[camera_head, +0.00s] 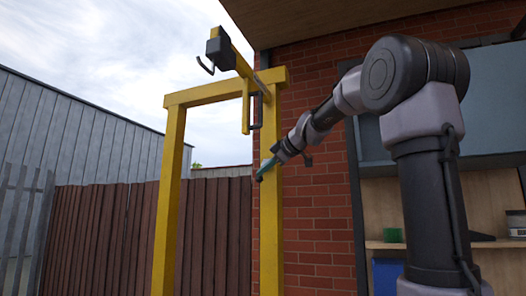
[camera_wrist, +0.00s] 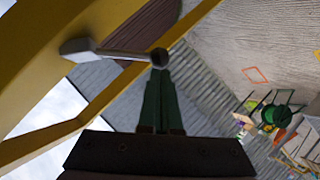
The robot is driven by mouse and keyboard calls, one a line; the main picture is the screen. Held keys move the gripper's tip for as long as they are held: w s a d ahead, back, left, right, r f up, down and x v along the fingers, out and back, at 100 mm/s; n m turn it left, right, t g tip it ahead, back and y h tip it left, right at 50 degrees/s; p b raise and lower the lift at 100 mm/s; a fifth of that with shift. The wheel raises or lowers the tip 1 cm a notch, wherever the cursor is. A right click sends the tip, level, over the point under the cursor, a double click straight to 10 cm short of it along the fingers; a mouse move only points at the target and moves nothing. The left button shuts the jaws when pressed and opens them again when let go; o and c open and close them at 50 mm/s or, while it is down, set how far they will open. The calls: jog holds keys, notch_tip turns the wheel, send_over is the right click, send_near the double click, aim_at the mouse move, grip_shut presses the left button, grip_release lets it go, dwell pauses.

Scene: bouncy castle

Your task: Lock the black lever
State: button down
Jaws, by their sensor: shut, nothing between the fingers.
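A black lever (camera_head: 257,108) hangs by the right post of a yellow frame (camera_head: 222,92), just under the crossbar. In the wrist view, a grey rod with a dark round end (camera_wrist: 159,57) runs from a pale block; I cannot tell whether it is part of the lever. My gripper (camera_head: 265,170) has teal fingers and is below the lever, in front of the right post. In the wrist view its dark green fingers (camera_wrist: 160,78) are together and empty. Their tips look close to the round end; contact cannot be told.
A tilted yellow bar with a black box (camera_head: 221,50) and a hook rises above the crossbar. A brick wall (camera_head: 318,200) stands behind the right post. Shelves (camera_head: 450,243) with small items are at the right. A brown fence (camera_head: 100,235) is behind.

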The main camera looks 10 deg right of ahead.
jog(key=shift+w+d+f, duration=0.15)
jog(key=shift+w+f, duration=0.1)
jog(key=shift+f, duration=0.25)
jog(key=shift+w+d+f, duration=0.1)
jog(key=shift+w+f, duration=0.1)
jog(key=shift+f, duration=0.25)
jog(key=shift+n+t, duration=0.4)
jog(key=shift+n, duration=0.1)
jog(key=shift+w+d+f, duration=0.5)
jog(key=shift+w+f, duration=0.15)
jog(key=shift+f, duration=0.15)
jog(key=shift+w+d+f, duration=0.5)
jog(key=shift+w+f, duration=0.15)
jog(key=shift+f, duration=0.15)
jog(key=shift+d+f, duration=0.1)
jog(key=shift+f, duration=0.05)
